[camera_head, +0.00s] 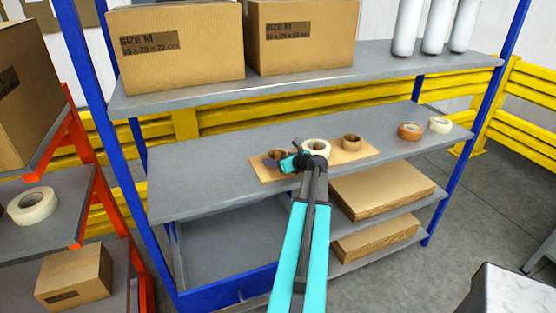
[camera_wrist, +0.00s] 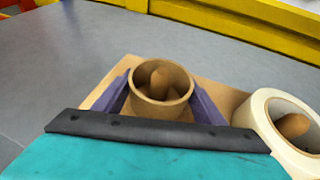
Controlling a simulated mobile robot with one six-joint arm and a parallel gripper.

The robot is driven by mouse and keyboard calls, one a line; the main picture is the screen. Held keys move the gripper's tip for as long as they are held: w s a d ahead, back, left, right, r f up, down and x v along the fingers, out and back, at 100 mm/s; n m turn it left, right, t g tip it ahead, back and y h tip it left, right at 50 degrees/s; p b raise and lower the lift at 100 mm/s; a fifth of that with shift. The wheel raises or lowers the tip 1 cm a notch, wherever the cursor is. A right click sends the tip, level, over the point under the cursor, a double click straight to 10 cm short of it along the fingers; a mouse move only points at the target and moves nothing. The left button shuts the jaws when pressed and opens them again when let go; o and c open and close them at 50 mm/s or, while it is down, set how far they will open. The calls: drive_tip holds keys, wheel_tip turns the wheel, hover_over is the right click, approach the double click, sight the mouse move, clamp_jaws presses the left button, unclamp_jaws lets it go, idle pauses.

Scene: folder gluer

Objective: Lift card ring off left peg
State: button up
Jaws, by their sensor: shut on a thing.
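The brown card ring (camera_wrist: 160,105) stands around the left wooden peg (camera_wrist: 159,79) on a tan peg board (camera_head: 295,169). The peg's rounded top shows inside the ring in the wrist view. My gripper (camera_head: 273,160) is shut on the ring, with one purple finger on either side of it. In the head view the gripper and wrist hide most of this ring and its peg. Whether the ring's lower edge touches the board is hard to tell. A cream tape roll (camera_head: 316,147) is around the middle peg, just right of my gripper, and shows in the wrist view (camera_wrist: 262,113).
A smaller brown ring (camera_head: 351,142) is at the board's right end. An orange-brown roll (camera_head: 410,131) and a white roll (camera_head: 440,125) lie further right on the grey shelf (camera_head: 205,184). An upper shelf with cartons (camera_head: 182,50) hangs above. The shelf left of the board is clear.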

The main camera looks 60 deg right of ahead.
drive_tip(key=shift+r, duration=0.1)
drive_tip(key=shift+r+b, duration=1.15)
drive_tip(key=shift+r, duration=3.75)
